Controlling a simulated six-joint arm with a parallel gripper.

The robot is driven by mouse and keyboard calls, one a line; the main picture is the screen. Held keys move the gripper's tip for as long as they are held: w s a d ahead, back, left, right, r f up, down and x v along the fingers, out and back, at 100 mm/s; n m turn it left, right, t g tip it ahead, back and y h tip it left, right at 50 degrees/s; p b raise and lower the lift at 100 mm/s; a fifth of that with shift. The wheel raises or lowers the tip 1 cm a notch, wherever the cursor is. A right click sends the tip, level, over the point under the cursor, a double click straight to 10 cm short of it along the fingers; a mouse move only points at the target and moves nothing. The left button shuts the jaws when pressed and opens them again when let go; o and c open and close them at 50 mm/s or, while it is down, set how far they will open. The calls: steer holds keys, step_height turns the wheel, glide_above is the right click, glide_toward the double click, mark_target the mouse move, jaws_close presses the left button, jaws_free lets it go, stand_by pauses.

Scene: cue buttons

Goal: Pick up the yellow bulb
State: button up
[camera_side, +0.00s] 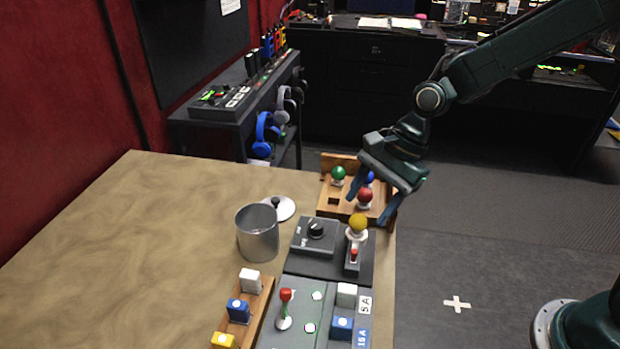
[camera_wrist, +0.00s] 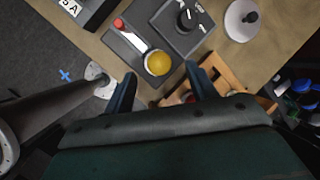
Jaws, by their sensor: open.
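The yellow bulb (camera_side: 358,222) stands on a small holder on the dark control panel, behind a small red-topped part. It also shows in the wrist view (camera_wrist: 158,62), ahead of the jaws and roughly between them. My gripper (camera_side: 374,207) is open and empty, with its blue fingers pointing down. In the side view it is just behind and above the yellow bulb, over the wooden rack with the red bulb (camera_side: 365,195). In the wrist view my gripper (camera_wrist: 160,82) has one finger on each side, and the bulb is not touched by either finger.
The wooden rack (camera_side: 333,212) holds green, red and blue bulbs. A dial box (camera_side: 313,240) sits left of the yellow bulb. A metal pot (camera_side: 257,235) and its lid (camera_side: 284,208) stand farther left. The table's left side is clear.

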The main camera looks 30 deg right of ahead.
mark_target(362, 215)
steer(key=shift+x, duration=1.85)
steer(key=shift+c, duration=0.5)
steer(key=c, duration=1)
